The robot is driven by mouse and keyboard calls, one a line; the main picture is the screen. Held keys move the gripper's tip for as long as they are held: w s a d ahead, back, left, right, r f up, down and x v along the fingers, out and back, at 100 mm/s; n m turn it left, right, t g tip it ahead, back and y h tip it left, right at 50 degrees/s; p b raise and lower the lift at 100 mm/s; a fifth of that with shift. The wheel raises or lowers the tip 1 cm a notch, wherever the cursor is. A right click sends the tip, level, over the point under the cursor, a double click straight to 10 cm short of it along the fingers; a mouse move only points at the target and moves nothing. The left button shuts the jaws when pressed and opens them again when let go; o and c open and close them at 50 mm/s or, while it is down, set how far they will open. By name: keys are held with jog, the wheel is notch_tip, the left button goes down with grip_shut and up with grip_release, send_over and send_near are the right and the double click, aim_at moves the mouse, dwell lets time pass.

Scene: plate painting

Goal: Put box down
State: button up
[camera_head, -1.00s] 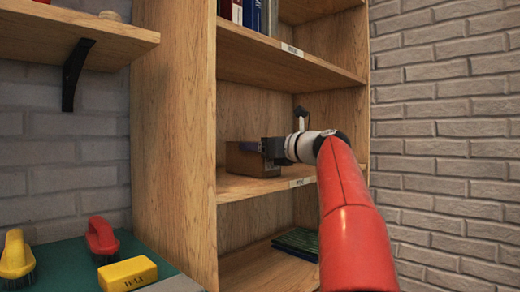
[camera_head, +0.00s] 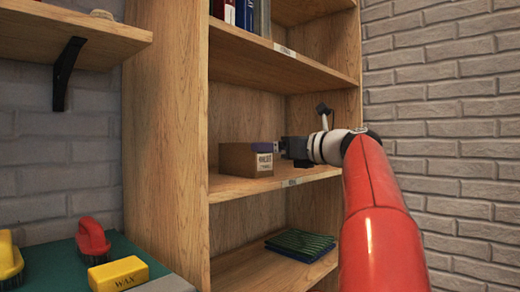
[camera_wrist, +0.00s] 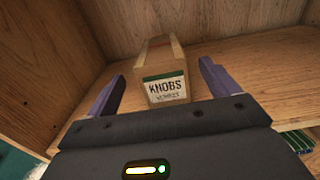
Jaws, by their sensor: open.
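The box (camera_head: 247,160), brown with a pale label, rests on the middle shelf of the wooden bookcase, near the shelf's left side. In the wrist view the box (camera_wrist: 163,72) stands upright on the shelf board, and its label reads "KNOBS". My gripper (camera_head: 283,147) is just to the right of the box in the head view. In the wrist view my gripper (camera_wrist: 160,86) is open, with one purple finger on each side of the box's near end and gaps between fingers and box.
The shelf board (camera_wrist: 250,68) is bare to the right of the box. A shelf with books (camera_head: 245,12) is above, and folded dark green cloth (camera_head: 300,243) lies on the shelf below. A yellow wax block (camera_head: 118,274) and brushes (camera_head: 92,238) sit on the bench at left.

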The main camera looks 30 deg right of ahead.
jog(key=v, duration=0.4)
dwell(0.5)
